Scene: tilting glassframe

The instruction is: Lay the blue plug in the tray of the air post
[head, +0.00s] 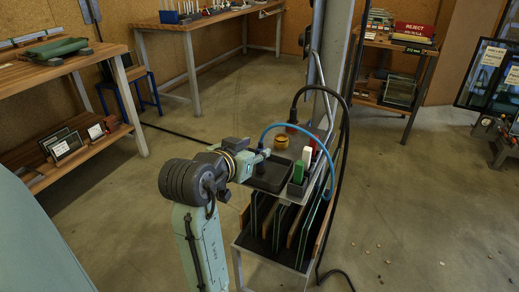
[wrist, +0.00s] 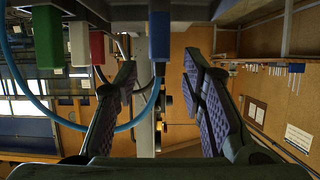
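The wrist view looks upside down. My gripper (wrist: 162,75) is open, its two padded fingers well apart with no plug between them. The blue plug (wrist: 159,36) is upright at the top of that view, in line with the gap between the fingertips; a blue hose runs from its end. In the head view my gripper (head: 262,154) is at the left edge of the dark tray (head: 272,178) on the air post. The blue hose (head: 300,127) arcs from beside the gripper over to the right; the plug itself is hidden there. I cannot tell what the plug rests on.
A black hose (head: 345,120) loops at the right. Panes (head: 285,225) fill the rack below.

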